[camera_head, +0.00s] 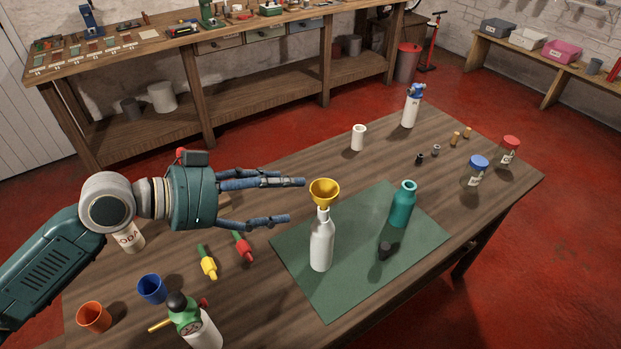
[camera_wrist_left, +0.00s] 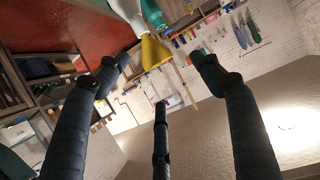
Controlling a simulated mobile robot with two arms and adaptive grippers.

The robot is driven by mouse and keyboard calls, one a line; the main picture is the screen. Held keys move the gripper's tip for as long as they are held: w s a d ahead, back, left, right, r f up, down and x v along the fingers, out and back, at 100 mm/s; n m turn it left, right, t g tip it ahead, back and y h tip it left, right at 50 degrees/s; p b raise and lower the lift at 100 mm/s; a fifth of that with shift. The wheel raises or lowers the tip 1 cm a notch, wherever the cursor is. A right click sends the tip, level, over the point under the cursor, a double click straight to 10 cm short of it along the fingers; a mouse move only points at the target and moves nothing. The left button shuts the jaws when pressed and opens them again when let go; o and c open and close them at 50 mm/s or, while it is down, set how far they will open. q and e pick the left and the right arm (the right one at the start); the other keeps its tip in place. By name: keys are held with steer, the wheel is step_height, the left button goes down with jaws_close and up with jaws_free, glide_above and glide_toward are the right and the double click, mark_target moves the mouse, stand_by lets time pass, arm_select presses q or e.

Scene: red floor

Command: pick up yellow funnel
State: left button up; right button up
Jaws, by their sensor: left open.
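A yellow funnel (camera_head: 324,190) sits upright in the neck of a white bottle (camera_head: 321,243) on a green mat (camera_head: 330,303). My left gripper (camera_head: 297,200) comes in from the left with its fingers spread, just left of the funnel and apart from it. In the left wrist view the funnel (camera_wrist_left: 154,52) appears ahead between the open fingers, with the white bottle (camera_wrist_left: 128,14) beside it. My left gripper (camera_wrist_left: 160,75) is empty. My right gripper is not in view.
A teal bottle (camera_head: 402,205) and a dark stopper (camera_head: 385,250) stand on the mat to the right. Red and yellow-tipped tools (camera_head: 244,248), a blue cup (camera_head: 152,289) and an orange cup (camera_head: 94,317) lie below my arm. A white cylinder (camera_head: 358,138) stands behind.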

mark_target(312, 193)
arm_select(q)
steer(key=x, duration=0.2)
steer(key=p+x, duration=0.1)
steer(key=x, duration=0.1)
steer(key=shift+d, duration=0.55)
steer(key=shift+d+f, duration=0.1)
steer(key=shift+d, duration=0.05)
steer(key=p+x, duration=0.2)
steer(key=x, duration=0.2)
steer(key=shift+d+f+p, duration=0.1)
steer(key=shift+p, duration=0.3)
steer(key=shift+w+d+f, duration=0.2)
steer(key=shift+d, duration=0.05)
steer(key=shift+d+f, duration=0.1)
steer(key=shift+c, duration=0.2)
steer(key=c, duration=0.9)
steer(key=shift+c, duration=0.8)
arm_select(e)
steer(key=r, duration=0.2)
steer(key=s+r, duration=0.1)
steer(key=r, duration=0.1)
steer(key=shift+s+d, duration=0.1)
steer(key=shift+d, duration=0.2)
